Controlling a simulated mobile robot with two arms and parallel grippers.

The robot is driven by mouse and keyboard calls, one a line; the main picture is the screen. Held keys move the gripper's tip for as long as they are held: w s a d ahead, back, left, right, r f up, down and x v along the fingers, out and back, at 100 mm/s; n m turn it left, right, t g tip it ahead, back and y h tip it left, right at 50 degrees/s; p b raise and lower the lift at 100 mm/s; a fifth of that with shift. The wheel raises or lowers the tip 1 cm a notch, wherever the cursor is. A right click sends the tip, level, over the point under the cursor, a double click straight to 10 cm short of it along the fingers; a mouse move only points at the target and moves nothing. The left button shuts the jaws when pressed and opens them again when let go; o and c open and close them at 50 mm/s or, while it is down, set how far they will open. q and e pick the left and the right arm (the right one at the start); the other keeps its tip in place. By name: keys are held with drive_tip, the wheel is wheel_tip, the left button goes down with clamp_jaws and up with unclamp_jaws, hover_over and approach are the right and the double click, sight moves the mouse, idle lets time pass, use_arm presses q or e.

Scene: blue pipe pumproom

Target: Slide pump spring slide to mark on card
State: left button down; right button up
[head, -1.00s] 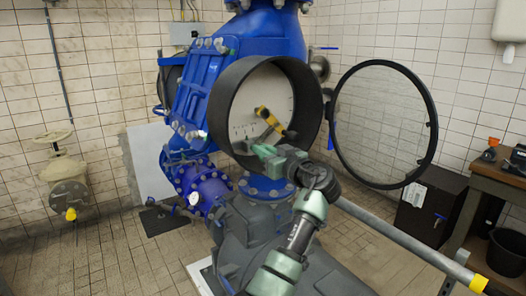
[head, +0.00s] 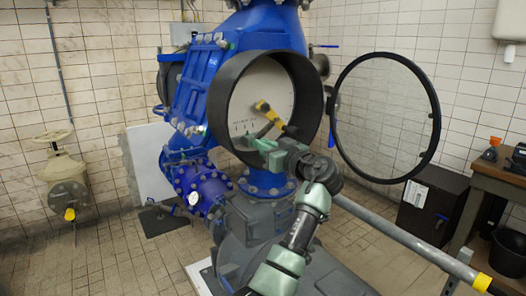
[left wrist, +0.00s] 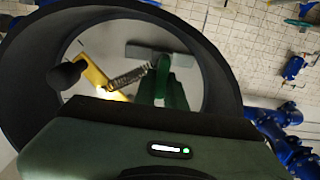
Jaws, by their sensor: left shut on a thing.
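The round pump housing (head: 222,100) has a black rim and a pale card (head: 244,100) inside, with faint marks at its lower left. A yellow lever (head: 265,107) with a black knob (left wrist: 66,75) sits in front of the card. In the left wrist view a coil spring (left wrist: 128,76) runs from the yellow lever to a grey slide bar (left wrist: 145,52). My left gripper (head: 258,143) reaches into the lower part of the housing. Its green fingers (left wrist: 163,72) are shut on the slide. The marks are too small to read. My right gripper is not seen.
The round glass cover (head: 385,120) stands swung open at the right. A grey pipe rail (head: 390,230) slopes below it. Blue pipework (head: 198,90) and a blue pump (head: 200,182) flank the housing. A workbench (head: 495,180) is at far right.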

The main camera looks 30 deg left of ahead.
use_arm(q)
drive_tip(key=shift+w, duration=0.1)
drive_tip(key=c, duration=1.5)
unclamp_jaws()
drive_tip(key=shift+d, duration=0.1)
drive_tip(key=shift+d+f, duration=0.1)
drive_tip(key=shift+d, duration=0.2)
drive_tip(key=b+v, duration=0.2)
drive_tip(key=v, duration=0.5)
drive_tip(key=shift+b, duration=0.4)
